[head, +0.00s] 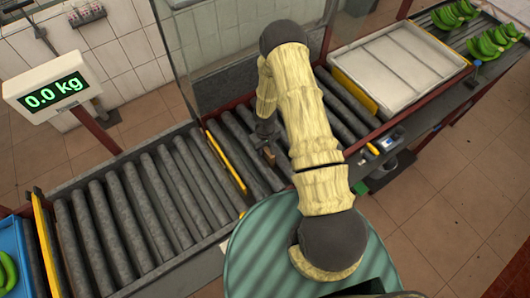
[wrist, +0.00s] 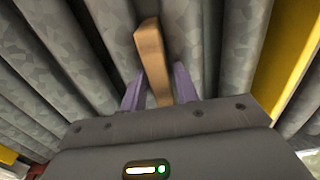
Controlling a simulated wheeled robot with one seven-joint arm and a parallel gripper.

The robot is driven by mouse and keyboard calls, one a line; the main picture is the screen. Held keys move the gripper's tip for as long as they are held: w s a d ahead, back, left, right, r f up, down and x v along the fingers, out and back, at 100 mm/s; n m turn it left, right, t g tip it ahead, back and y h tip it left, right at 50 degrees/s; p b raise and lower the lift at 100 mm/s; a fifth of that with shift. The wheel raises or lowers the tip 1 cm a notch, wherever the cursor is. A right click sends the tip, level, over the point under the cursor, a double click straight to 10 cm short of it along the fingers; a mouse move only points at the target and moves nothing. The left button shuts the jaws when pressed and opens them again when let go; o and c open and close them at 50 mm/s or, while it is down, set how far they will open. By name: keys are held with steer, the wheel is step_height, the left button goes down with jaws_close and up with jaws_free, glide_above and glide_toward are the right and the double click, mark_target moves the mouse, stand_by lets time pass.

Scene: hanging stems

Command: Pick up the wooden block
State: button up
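The wooden block (head: 269,157) is small, brown and narrow. It is on the grey rollers, just below my gripper (head: 264,140) in the head view. In the wrist view the block (wrist: 152,58) runs lengthwise between the two purple fingers of my gripper (wrist: 159,80), with its far end beyond the fingertips. The fingers stand apart, one on each side of it. A narrow gap shows between the block and the right fingertip; the left finger is very close to it, and I cannot tell whether they touch. The block's near end is hidden by the gripper body.
Yellow rails (head: 226,160) cross the roller conveyor (head: 130,215). A scale display (head: 53,92) reads 0.0 kg. A pale tray (head: 400,65) lies at the upper right, with green bananas (head: 490,42) beyond. A blue crate (head: 12,245) is at the left. A clear panel stands behind my arm.

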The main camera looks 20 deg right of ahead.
steer(key=shift+c, duration=0.4)
jaws_close()
steer(key=shift+r, duration=0.15)
step_height(320, 180, up, 10)
steer(key=b, duration=0.2)
steer(key=shift+b, duration=0.35)
